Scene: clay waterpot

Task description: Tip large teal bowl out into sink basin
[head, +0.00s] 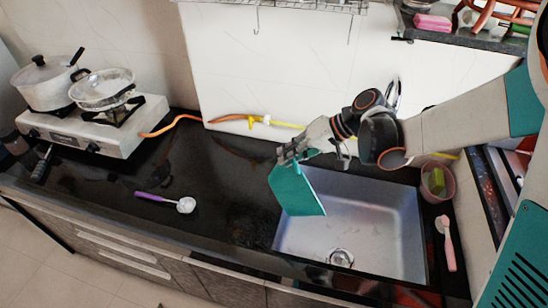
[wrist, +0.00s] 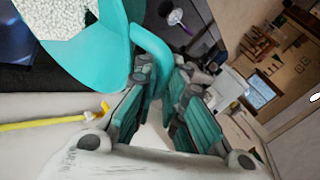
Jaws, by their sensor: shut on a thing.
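The large teal bowl (head: 297,192) hangs tilted in my gripper (head: 290,155), over the left part of the sink basin (head: 385,225). In the head view I see its outside, with one edge low over the basin. In the wrist view the bowl (wrist: 105,70) fills the upper left, and pale, grainy contents (wrist: 62,15) lie inside it. A drain (head: 340,257) shows in the basin floor, which looks otherwise bare.
A purple-handled brush (head: 165,202) lies on the dark counter at left. A stove (head: 95,125) with two pots is far left. A yellow-tipped hose (head: 255,120) runs behind.

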